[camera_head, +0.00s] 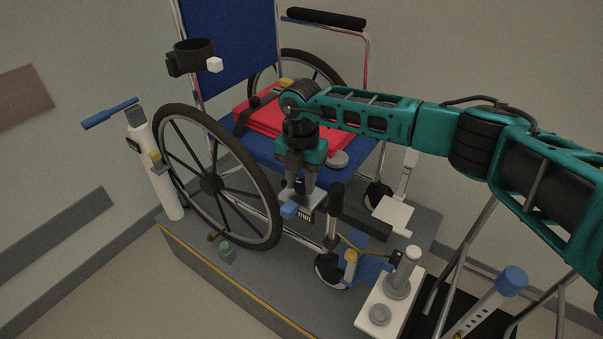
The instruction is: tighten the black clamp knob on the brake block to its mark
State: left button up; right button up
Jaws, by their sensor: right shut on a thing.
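My right gripper (299,186) reaches down from its teal arm over the front edge of the wheelchair's blue seat. Its fingers are shut on a small dark thing just above the brake block (308,213), which looks like the black clamp knob. The fingers hide most of the knob, and I cannot make out its mark. The brake block is a grey piece with a pale label, beside the large wheel (270,222). A blue-tipped lever (289,209) sticks out at its left. My left gripper is not in view.
The wheelchair stands on a grey platform (200,248) with a yellow edge stripe. A red folded cushion (262,118) lies on the seat (237,153). A white post with a blue handle (165,180) stands left. A white plate with a grey post (373,314) and a blue-capped crutch (511,280) are at right.

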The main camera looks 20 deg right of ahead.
aim_at(300, 184)
jog(key=shift+r+m+p, duration=0.1)
jog(key=shift+m+p, duration=0.3)
jog(key=shift+m, duration=0.5)
jog(key=shift+w, duration=0.1)
jog(key=o, duration=1)
jog(key=shift+o, duration=0.2)
notch_tip(300, 184, up, 13)
jog(key=shift+p, duration=0.3)
jog(key=shift+a, duration=0.1)
